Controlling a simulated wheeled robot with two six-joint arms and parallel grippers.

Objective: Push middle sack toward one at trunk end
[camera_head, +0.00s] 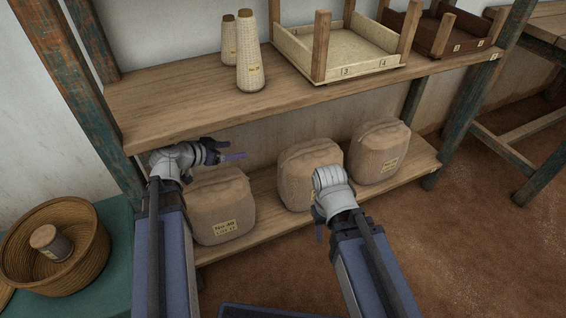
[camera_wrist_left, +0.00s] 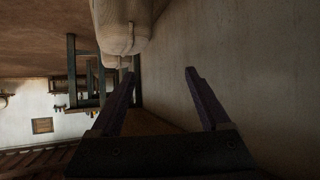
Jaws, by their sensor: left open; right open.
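Three tan cloth sacks stand on the lower shelf: the left sack (camera_head: 220,207) at the end by the teal trunk (camera_head: 115,255), the middle sack (camera_head: 305,168), and the right sack (camera_head: 379,153). A clear gap separates the left and middle sacks; the middle and right ones stand close together. My left gripper (camera_head: 234,156) is open above the back of the left sack, near the wall, pointing right. In the left wrist view its open fingers (camera_wrist_left: 160,84) hold nothing, and sacks (camera_wrist_left: 123,27) show at the top. My right gripper (camera_head: 319,226) is in front of the middle sack, mostly hidden by its wrist.
The upper shelf (camera_head: 190,108) overhangs the sacks and bears two thread cones (camera_head: 250,58), a pale tray (camera_head: 345,68) and a dark tray (camera_head: 440,45). A wicker basket (camera_head: 20,262) sits on the trunk. The floor at right is bare.

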